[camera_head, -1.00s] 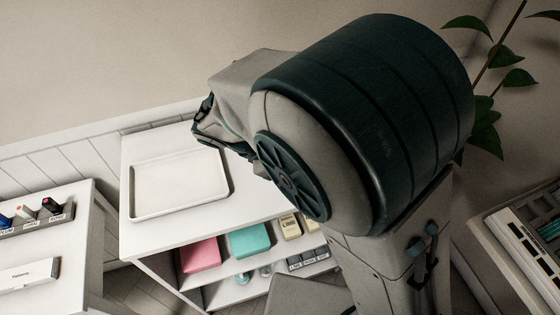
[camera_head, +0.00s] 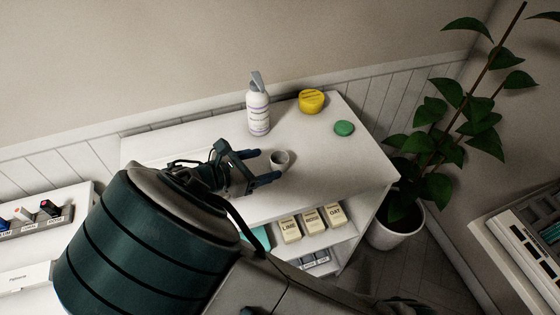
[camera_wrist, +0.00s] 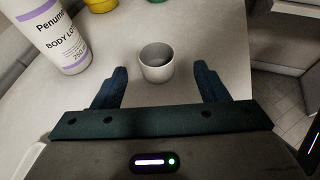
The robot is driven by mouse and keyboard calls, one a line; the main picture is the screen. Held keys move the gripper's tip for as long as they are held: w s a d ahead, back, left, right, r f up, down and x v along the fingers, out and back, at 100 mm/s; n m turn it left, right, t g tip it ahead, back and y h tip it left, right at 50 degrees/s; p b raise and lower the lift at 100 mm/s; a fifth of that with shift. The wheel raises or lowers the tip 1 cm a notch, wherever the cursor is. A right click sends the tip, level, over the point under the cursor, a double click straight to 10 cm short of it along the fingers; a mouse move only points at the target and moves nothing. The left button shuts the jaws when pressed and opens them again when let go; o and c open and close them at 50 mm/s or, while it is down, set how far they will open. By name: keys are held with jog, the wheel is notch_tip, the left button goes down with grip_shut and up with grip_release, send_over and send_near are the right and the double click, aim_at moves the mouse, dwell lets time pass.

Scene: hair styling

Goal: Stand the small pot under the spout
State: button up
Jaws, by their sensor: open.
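The small pot (camera_head: 281,160) is a light grey open cup standing upright on the white table top. In the wrist view the small pot (camera_wrist: 156,63) lies just ahead of and between my fingertips. My gripper (camera_head: 251,165) is open, with one finger on each side of the pot's line; in the wrist view the gripper (camera_wrist: 160,78) holds nothing. The white body lotion bottle (camera_head: 258,108) with a grey pump head and spout (camera_head: 257,80) stands upright behind the pot. The bottle's body (camera_wrist: 50,35) also shows at the upper left of the wrist view.
A yellow tub (camera_head: 311,101) and a green round lid or disc (camera_head: 344,128) stand on the table at the back right. Shelves below hold cream boxes (camera_head: 311,222). A potted plant (camera_head: 396,225) stands right of the table. The table's right front is clear.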

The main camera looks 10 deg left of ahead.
aim_at(286, 156)
jog(key=shift+p+x, duration=0.35)
jog(key=shift+x, duration=2.75)
jog(key=shift+w+a, duration=0.1)
jog(key=shift+a, duration=0.05)
jog(key=c, duration=1.1)
jog(key=shift+r, duration=0.2)
